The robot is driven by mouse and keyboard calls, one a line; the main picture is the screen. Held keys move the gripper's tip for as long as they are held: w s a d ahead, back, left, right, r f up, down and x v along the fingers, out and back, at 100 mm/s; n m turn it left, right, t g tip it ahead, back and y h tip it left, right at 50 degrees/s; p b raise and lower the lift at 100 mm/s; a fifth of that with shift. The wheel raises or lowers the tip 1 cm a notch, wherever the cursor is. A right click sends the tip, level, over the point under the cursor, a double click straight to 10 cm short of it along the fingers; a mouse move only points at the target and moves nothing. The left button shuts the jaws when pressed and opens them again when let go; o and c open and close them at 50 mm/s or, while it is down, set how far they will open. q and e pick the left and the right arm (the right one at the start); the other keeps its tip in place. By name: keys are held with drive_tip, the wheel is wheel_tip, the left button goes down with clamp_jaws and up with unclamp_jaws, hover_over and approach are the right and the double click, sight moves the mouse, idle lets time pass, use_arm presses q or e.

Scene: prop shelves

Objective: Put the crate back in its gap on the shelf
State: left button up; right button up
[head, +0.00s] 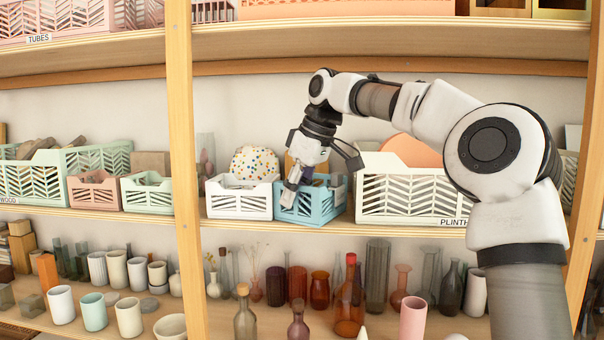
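A light blue crate (322,207) with slatted walls stands on the middle shelf. It sits between a small white crate (240,203) on its left and a long white crate labelled PLINTH (408,197) on its right. Dark and purplish items show inside it. My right gripper (300,180) reaches down over the blue crate from above. One finger overlaps the crate's front left side, while the other side of the gripper is spread to the right. The fingertips are partly hidden, so I cannot tell whether they hold the crate. My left gripper is not in view.
A wooden upright (184,180) stands left of the small white crate. Beyond it are a mint crate (147,195) and a pink crate (95,190). Bottles and vases, including a red bottle (350,300), crowd the shelf below. The upper shelf board (400,40) runs overhead.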

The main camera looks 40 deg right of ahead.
drive_tip(key=v, duration=1.1)
drive_tip(key=shift+a, duration=0.1)
drive_tip(key=shift+w, duration=0.1)
